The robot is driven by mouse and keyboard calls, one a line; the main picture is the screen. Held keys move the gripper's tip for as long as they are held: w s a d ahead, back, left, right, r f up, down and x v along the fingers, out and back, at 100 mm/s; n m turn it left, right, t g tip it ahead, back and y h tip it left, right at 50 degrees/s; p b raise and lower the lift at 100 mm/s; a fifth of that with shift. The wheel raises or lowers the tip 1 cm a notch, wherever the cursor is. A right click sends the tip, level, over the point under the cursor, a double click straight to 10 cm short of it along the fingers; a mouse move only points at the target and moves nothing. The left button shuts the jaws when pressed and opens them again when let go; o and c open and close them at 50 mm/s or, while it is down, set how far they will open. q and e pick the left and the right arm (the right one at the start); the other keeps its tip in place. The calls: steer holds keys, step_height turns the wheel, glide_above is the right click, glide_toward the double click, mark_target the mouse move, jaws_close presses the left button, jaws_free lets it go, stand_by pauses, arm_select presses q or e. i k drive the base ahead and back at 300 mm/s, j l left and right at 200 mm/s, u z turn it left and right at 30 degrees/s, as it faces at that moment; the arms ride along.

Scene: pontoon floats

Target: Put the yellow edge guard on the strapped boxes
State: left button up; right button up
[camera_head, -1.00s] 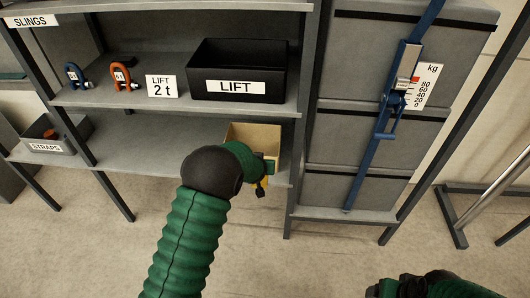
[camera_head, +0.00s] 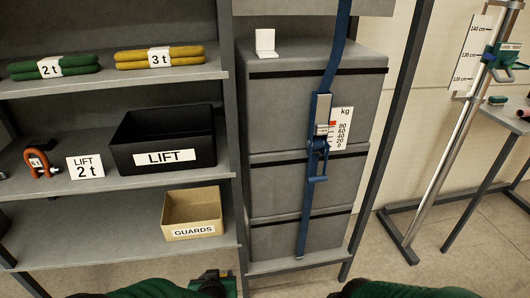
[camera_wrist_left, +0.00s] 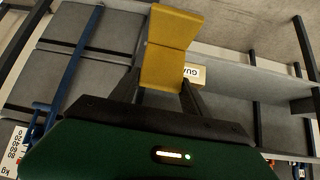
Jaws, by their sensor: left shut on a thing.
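The yellow edge guard (camera_wrist_left: 168,48) is an L-shaped piece, held between the two fingers of my left gripper (camera_wrist_left: 160,88) in the left wrist view. In the head view my left gripper (camera_head: 215,283) is at the bottom edge, mostly cut off, and the guard is not visible. The strapped boxes (camera_head: 280,185) are grey and stacked, right of the shelves. A blue strap (camera_head: 308,205) with a buckle (camera_head: 317,150) runs down their front. In the left wrist view the boxes (camera_wrist_left: 95,65) are to the left of the guard. Only green sleeve of my right arm shows.
A GUARDS box (camera_head: 193,213) sits on the lower shelf, below a black LIFT bin (camera_head: 165,140). A white L-shaped piece (camera_head: 265,43) stands on top of the boxes. Dark posts frame the stack.

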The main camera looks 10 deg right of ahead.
mark_target(366, 54)
steer(key=i+l+u, duration=0.1)
steer(key=l+u, duration=0.3)
steer(key=l, duration=0.15)
steer(key=l+u, duration=0.35)
steer(key=l, duration=0.25)
steer(key=l+u, duration=0.4)
steer(key=l, duration=0.2)
